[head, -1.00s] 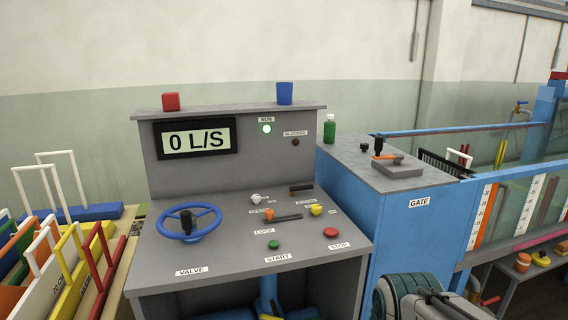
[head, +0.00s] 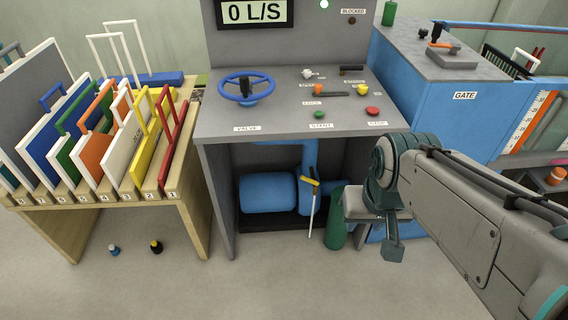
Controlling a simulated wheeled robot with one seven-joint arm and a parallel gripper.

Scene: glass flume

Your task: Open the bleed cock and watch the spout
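A yellow-handled fitting (head: 312,182) with a black middle sits by the blue pipe under the console; it may be the bleed cock. A thin pale line (head: 310,218) runs down from it; I cannot tell whether it is a spout, a rod or water. My arm reaches in from the lower right and bends down in front of the console's right side. Its end, seemingly my gripper (head: 393,250), hangs low, right of the yellow fitting and apart from it. Its fingers are too unclear to tell open from shut.
The console (head: 225,125) carries a blue valve wheel (head: 247,100), small knobs and buttons; its display (head: 254,12) reads 0 L/S. A blue pump body (head: 268,193) and green cylinder (head: 335,218) stand below. A wooden rack (head: 190,205) holds coloured panels.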

